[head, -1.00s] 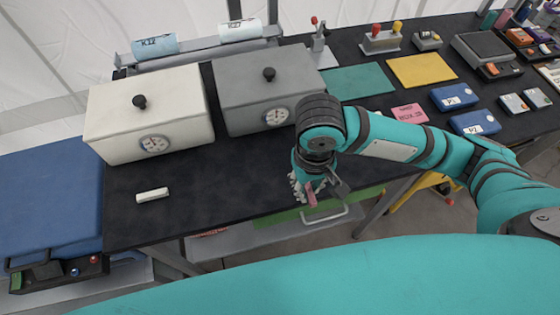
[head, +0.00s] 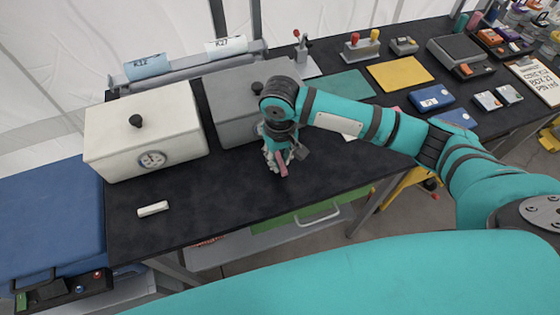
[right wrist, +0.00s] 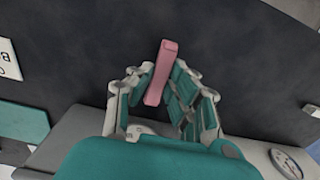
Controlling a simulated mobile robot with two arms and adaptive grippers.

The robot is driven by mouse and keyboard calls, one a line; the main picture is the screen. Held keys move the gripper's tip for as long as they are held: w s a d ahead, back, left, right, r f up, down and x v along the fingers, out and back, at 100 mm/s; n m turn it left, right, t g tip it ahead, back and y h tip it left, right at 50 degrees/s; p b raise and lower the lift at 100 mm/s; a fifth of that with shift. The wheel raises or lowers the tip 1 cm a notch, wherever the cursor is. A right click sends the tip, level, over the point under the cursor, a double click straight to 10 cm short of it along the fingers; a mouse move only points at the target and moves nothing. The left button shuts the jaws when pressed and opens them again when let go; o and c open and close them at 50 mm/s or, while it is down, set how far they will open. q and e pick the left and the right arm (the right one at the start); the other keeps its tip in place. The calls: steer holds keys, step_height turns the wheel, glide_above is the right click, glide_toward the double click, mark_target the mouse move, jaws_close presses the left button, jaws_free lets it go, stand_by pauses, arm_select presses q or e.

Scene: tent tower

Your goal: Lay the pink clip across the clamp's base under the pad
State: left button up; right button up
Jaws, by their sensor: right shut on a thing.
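The pink clip (head: 283,168) is held between the fingers of my right gripper (head: 278,158), above the black table in front of the grey box. In the right wrist view, the clip (right wrist: 161,72) is a long pink bar sticking out past the fingertips of the right gripper (right wrist: 158,90). The clamp (head: 302,46), with a red-tipped handle, stands at the back of the table on a pale base plate (head: 309,69). The clamp's pad is too small to make out. The right gripper is well in front of the clamp, apart from it. My left gripper is not in view.
A white box (head: 145,130) and a grey box (head: 228,100), each with a knob and a dial, stand at the left and middle. A white bar (head: 153,209) lies at front left. The table's front middle is clear.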

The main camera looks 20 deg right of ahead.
mark_target(280, 160)
steer(key=shift+w+f+p, duration=0.15)
steer(key=shift+f+p, duration=0.3)
steer(key=shift+f, duration=1.35)
steer(key=o, duration=0.8)
steer(key=shift+f, duration=0.1)
